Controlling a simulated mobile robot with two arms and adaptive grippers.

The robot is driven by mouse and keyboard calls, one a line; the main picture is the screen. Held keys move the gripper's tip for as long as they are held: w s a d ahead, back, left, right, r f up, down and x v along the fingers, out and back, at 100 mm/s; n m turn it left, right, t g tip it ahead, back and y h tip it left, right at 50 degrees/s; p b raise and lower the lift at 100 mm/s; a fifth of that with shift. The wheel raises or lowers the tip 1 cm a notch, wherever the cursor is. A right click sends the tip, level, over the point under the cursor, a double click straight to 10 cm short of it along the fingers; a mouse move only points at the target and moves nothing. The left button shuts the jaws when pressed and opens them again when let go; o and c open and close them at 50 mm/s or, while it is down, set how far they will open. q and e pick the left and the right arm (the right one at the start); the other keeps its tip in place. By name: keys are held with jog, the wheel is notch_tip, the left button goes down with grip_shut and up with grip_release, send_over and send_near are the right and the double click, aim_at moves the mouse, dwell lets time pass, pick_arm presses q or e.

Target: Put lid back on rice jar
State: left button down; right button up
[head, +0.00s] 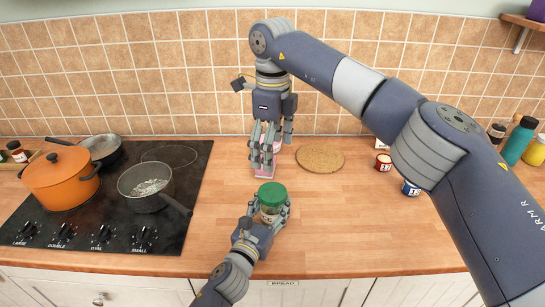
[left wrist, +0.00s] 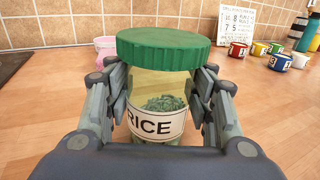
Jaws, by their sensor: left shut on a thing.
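The rice jar (left wrist: 157,120) is clear, with a white label reading RICE and green contents low inside. It stands upright between the fingers of my left gripper (head: 268,213), which is shut on its body; the gripper also shows in the left wrist view (left wrist: 160,110). The green ribbed lid (head: 272,194) covers the jar's mouth and looks level in the left wrist view (left wrist: 163,50). Whether it is fastened does not show. My right gripper (head: 265,158) points down farther back, apart from the lid. Its fingers partly hide a pink thing (head: 264,173), and their opening is unclear.
A round cork mat (head: 320,158) lies right of my right gripper. Small labelled tins (head: 383,162) and bottles (head: 519,140) stand farther right. The hob (head: 95,215) at left holds an orange pot (head: 60,180) and pans. Bare wooden counter (head: 340,230) lies right of the jar.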

pick_arm(q)
jog(key=c, duration=0.6)
grip_release()
jog(key=shift+c, duration=0.2)
jog(key=v, duration=1.2)
jog(key=shift+f, duration=0.1)
jog(key=shift+s+a, duration=0.1)
